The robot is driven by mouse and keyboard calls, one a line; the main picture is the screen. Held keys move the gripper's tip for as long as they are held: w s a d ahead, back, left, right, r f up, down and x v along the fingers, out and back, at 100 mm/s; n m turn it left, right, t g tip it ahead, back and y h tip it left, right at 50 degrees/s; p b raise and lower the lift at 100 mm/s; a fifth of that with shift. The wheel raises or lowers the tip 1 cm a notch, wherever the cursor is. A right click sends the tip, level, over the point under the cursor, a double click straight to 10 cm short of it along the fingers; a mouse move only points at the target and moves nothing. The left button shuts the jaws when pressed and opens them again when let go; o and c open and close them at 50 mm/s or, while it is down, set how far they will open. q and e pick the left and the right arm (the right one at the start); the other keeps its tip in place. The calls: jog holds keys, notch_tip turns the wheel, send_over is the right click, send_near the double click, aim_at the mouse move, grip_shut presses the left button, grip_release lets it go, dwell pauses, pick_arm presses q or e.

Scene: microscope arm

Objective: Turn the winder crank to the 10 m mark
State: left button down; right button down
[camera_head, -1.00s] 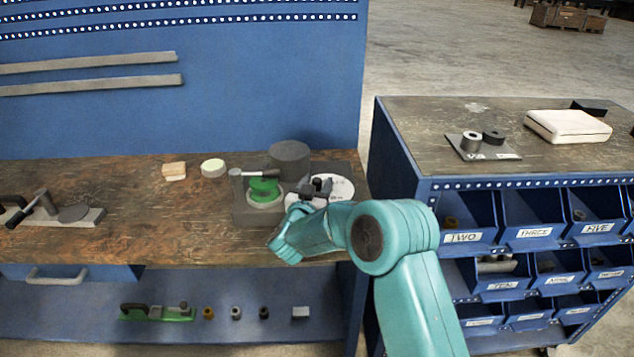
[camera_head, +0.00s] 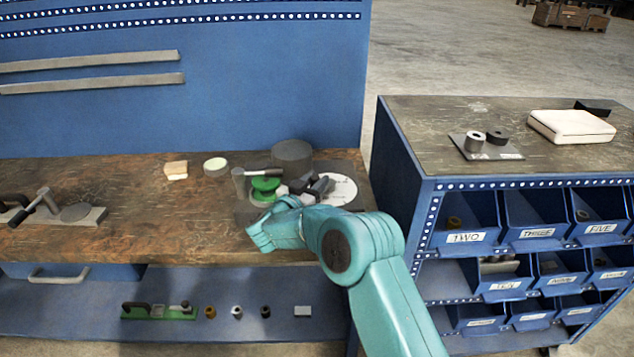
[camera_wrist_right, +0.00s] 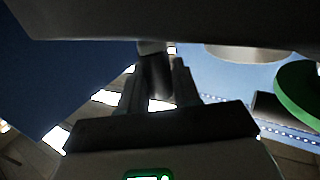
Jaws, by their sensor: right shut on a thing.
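The winder stands at the right end of the wooden bench, with a green spool (camera_head: 265,188) and a white round dial (camera_head: 342,188) on a dark base. My right gripper (camera_head: 311,185) is over the dial's left part, its dark jaws hiding much of that side. In the right wrist view the jaws (camera_wrist_right: 158,88) are shut on a grey cylindrical crank handle (camera_wrist_right: 154,66). The green spool shows at the right edge of that view (camera_wrist_right: 299,95). The dial's marks are too small to read. My left gripper is not in view.
A dark grey cylinder (camera_head: 292,155) stands behind the winder. A pale round piece (camera_head: 215,167) and a wooden block (camera_head: 176,170) lie to its left. A lever tool (camera_head: 55,212) sits at the far left. A blue bin cabinet (camera_head: 470,190) stands to the right.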

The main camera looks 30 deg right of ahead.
jog(key=shift+w+r, duration=0.1)
jog(key=shift+w, duration=0.05)
jog(key=c, duration=0.9)
grip_release()
jog(key=shift+c, duration=0.2)
jog(key=shift+a, duration=0.1)
jog(key=b+v, duration=0.2)
jog(key=v, duration=1.4)
jog(key=shift+a, duration=0.2)
jog(key=shift+w, duration=0.1)
